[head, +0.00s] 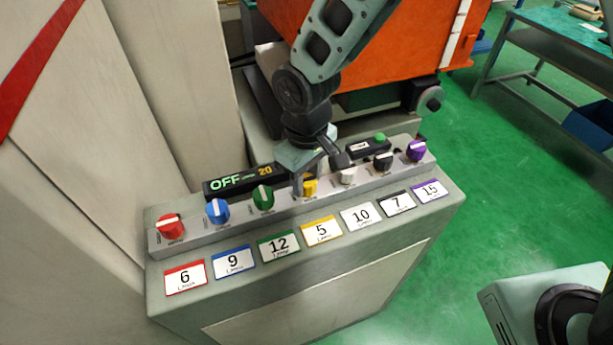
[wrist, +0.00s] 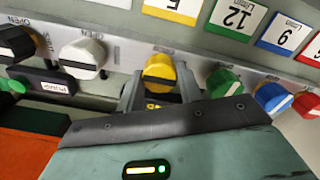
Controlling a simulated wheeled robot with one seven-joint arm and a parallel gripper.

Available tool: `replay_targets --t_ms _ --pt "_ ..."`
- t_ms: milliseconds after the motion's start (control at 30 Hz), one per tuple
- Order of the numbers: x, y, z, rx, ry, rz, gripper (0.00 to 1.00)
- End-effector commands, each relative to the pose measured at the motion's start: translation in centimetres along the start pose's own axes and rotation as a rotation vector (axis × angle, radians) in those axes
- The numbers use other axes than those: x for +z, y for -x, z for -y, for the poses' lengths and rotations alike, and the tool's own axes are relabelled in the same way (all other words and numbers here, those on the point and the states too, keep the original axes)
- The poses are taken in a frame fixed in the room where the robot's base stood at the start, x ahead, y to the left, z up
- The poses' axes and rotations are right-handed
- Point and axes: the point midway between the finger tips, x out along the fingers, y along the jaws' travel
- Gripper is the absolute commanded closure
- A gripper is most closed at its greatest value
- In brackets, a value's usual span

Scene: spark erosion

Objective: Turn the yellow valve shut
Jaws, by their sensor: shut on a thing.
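The yellow valve (head: 310,187) is a small knob in the middle of a row of coloured knobs on a grey panel. In the wrist view the yellow valve (wrist: 159,70) sits between my two fingers. My gripper (head: 310,172) reaches down from above and is shut on the yellow valve. In the wrist view my gripper (wrist: 160,92) has one finger on each side of the knob. The gripper body hides the lower part of the knob in that view, and the angle of its pointer is hard to tell.
Close neighbours are the green knob (head: 263,197) and the white knob (head: 347,174). Further along are red (head: 170,227), blue (head: 217,211), black (head: 383,160) and purple (head: 416,150) knobs. A display (head: 240,182) behind reads "OFF" and 20. The yellow label (head: 321,230) reads 5.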

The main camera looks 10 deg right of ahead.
Motion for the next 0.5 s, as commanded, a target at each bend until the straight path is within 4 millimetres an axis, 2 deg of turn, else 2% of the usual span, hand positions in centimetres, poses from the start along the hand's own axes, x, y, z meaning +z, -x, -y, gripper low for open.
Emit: replay_targets --t_ms 367,400,467,500 --pt "-0.07 0.11 -0.06 0.000 -0.008 -0.002 0.87" --pt "-0.07 0.11 -0.06 0.000 -0.008 -0.002 0.56" --pt "-0.07 0.10 -0.06 0.000 -0.007 -0.002 0.42" --pt "-0.07 0.09 -0.05 0.000 -0.007 -0.002 0.42"
